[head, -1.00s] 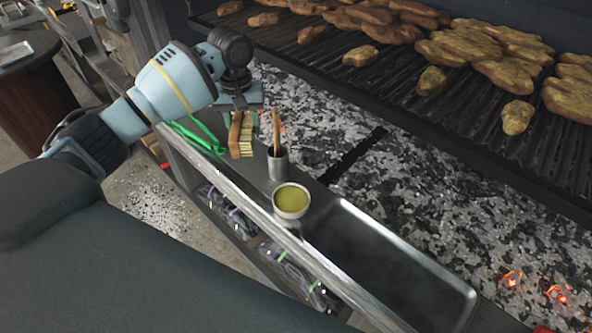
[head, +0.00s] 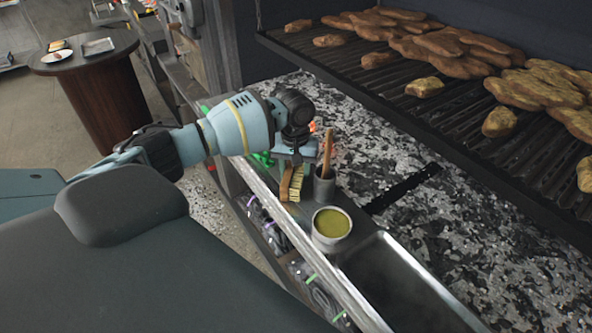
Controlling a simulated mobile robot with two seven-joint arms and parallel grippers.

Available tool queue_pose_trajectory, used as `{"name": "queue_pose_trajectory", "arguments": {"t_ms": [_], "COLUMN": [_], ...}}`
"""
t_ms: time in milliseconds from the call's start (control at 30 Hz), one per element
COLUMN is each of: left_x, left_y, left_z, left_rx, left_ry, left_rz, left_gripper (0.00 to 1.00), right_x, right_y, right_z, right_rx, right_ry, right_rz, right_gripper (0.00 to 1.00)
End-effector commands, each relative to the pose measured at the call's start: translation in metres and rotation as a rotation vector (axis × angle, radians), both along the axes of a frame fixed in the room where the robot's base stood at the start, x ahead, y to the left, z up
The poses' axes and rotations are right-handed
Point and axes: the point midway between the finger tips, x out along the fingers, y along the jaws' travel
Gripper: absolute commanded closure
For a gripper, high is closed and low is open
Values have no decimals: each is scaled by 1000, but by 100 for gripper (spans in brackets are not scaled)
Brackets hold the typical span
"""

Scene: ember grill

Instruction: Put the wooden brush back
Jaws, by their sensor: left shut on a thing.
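The wooden brush (head: 290,184) has a brown wooden back and pale bristles. My left gripper (head: 295,164) is shut on it from above, and the gripper partly hides its upper end. The brush is over the narrow metal ledge (head: 348,195), just left of a grey cup (head: 324,188) that holds a wooden-handled tool (head: 327,152). I cannot tell whether the brush touches the ledge. My right gripper is not in view.
A bowl of yellow-green sauce (head: 331,227) stands on the ledge in front of the cup, beside an empty metal tray (head: 405,285). A green item (head: 263,158) lies behind the brush. The grill grate (head: 440,110) with food is at the back right.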

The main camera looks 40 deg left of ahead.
Motion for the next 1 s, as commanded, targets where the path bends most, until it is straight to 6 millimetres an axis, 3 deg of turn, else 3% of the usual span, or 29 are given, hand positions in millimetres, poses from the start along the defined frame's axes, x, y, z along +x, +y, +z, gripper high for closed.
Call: {"name": "queue_pose_trajectory", "arguments": {"t_ms": [367, 400, 533, 867, 1000], "left_x": [1, 0, 0, 1, 1], "left_y": [-1, 0, 0, 0, 0], "left_z": [-2, -2, -2, 1, 16], "left_rx": [-1, -1, 0, 0, -1], "left_ry": [-3, -3, -2, -2, -6], "left_rz": [-1, -1, -1, 0, -1], "left_gripper": [87, 50, 33, 33, 33], "right_x": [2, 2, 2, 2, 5], "right_y": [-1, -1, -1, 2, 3], "right_z": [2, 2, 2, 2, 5], "right_rx": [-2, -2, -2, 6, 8], "right_ry": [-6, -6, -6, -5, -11], "right_rz": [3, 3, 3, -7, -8], "right_gripper": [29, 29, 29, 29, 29]}}
